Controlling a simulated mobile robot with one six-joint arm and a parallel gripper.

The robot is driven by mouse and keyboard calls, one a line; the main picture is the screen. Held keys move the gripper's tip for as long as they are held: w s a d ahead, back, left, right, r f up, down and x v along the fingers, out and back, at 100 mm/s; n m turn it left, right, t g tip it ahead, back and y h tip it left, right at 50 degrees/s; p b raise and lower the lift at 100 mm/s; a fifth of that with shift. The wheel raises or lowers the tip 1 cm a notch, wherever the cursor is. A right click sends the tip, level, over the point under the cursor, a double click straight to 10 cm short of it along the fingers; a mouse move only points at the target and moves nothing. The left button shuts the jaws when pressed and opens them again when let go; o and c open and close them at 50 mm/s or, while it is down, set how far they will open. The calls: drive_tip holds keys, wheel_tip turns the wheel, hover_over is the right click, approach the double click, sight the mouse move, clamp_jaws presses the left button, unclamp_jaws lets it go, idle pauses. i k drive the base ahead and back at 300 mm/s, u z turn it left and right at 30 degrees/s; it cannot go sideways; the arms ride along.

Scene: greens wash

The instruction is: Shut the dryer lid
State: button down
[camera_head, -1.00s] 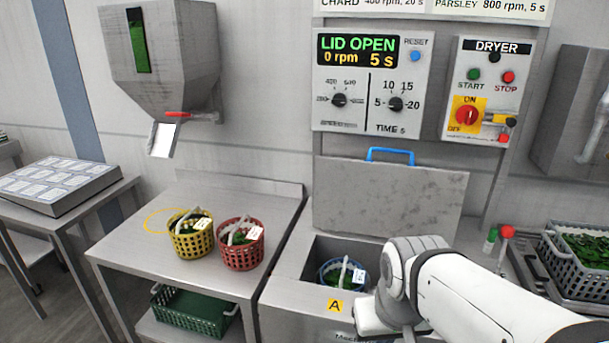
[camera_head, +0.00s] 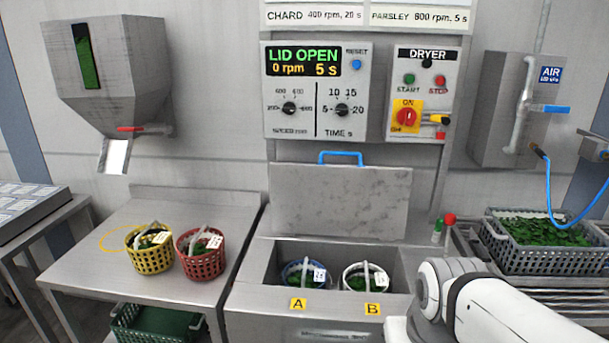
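The dryer lid (camera_head: 340,202) is a grey metal plate with a blue handle (camera_head: 341,156). It stands upright, open, at the back of the dryer tub (camera_head: 255,262). The dryer display (camera_head: 303,61) reads LID OPEN, 0 rpm, 5 s. Inside the tub sit a blue basket (camera_head: 292,274) by label A and a white basket (camera_head: 352,283) by label B, both with greens. My white arm is at the lower right, in front of the tub's right end. My gripper's fingers are not visible.
A yellow basket (camera_head: 150,259) and a red basket (camera_head: 202,264) stand on the left table (camera_head: 95,266). A dark crate of greens (camera_head: 535,258) is at the right. A red-knobbed lever (camera_head: 450,219) stands beside the tub's right end. The control panel (camera_head: 421,95) is above.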

sight(360, 200)
drive_tip(key=z, duration=1.65)
drive_tip(key=k, duration=1.55)
drive_tip(key=u, duration=1.55)
drive_tip(key=i, duration=1.5)
drive_tip(key=z, duration=0.05)
